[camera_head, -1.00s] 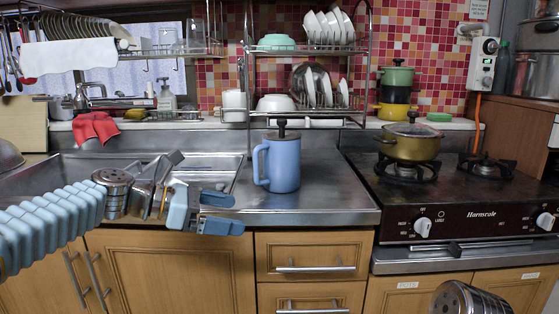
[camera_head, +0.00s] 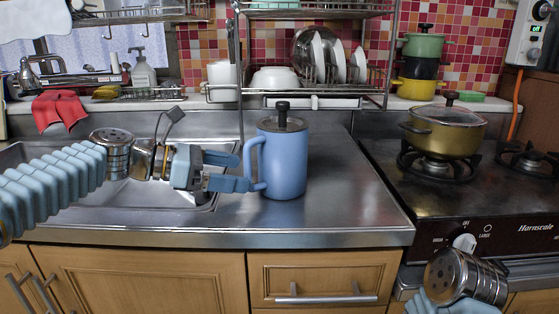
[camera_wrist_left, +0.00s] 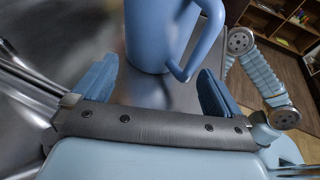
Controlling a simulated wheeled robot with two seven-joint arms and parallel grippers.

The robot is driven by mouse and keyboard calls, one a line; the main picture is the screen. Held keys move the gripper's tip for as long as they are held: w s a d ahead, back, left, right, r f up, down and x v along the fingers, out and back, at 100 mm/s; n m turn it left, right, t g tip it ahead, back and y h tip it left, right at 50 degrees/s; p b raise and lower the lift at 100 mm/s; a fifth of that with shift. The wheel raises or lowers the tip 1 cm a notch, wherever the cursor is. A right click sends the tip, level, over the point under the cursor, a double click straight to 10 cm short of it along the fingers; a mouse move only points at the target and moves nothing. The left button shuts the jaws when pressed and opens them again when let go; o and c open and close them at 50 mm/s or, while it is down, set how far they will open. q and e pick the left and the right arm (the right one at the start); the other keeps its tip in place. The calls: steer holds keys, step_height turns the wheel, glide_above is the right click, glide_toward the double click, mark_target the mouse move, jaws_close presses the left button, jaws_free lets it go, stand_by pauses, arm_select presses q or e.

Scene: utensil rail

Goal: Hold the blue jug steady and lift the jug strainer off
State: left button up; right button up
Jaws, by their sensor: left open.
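The blue jug (camera_head: 285,165) stands upright on the steel counter, its handle turned to the left. The jug strainer (camera_head: 282,120), dark with a black knob, sits in the jug's top. My left gripper (camera_head: 243,172) is at the jug's left, by the handle. In the left wrist view the jug (camera_wrist_left: 160,35) and its handle lie ahead of the two blue fingers (camera_wrist_left: 158,88), which are wide apart with nothing between them. The strainer is outside the wrist view. My right arm shows only at the lower right of the head view; its fingers are out of view.
The sink (camera_head: 140,190) lies left of the jug. The stove with a gold lidded pot (camera_head: 443,128) is on the right. A dish rack (camera_head: 320,98) with bowls and plates stands behind the jug. The counter right of the jug is clear.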

mark_target(262, 176)
arm_select(q)
steer(key=x, duration=0.7)
steer(key=shift+w+d, duration=0.1)
steer(key=shift+d, duration=0.15)
steer(key=shift+w+d+f, duration=0.15)
steer(key=shift+d+f, duration=0.15)
steer(key=shift+d, duration=0.2)
steer(key=shift+c, duration=0.5)
steer(key=c, duration=0.5)
steer(key=c, duration=0.5)
steer(key=shift+o, duration=0.2)
